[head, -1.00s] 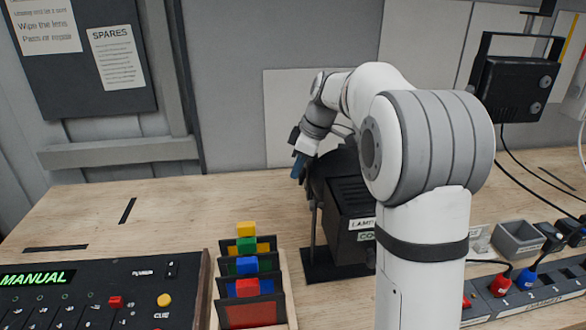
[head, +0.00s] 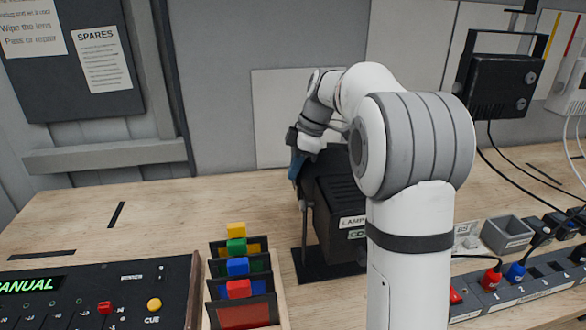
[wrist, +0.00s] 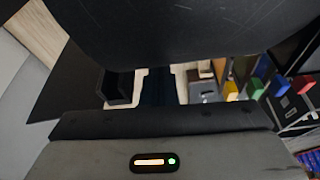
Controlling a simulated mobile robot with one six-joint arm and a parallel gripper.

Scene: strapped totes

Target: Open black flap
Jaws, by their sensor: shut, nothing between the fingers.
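The black lamp housing (head: 338,190) stands on the bench behind my arm, with a label on its side. My gripper (head: 294,172) is at the upper left end of the lamp, pointing down, its blue-tinted fingers shut and empty. In the wrist view the gripper's dark fingers (wrist: 158,88) show past the grey wrist edge. A broad black panel (wrist: 165,30) fills the top of that view, close to the fingers; I cannot tell for certain whether it is the flap. In the head view the flap is hard to separate from the dark housing, and contact is unclear.
A rack of coloured cards (head: 243,312) stands front left of the lamp, beside a control desk (head: 90,300). A grey bin (head: 506,234) and a power strip (head: 520,285) lie at right.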

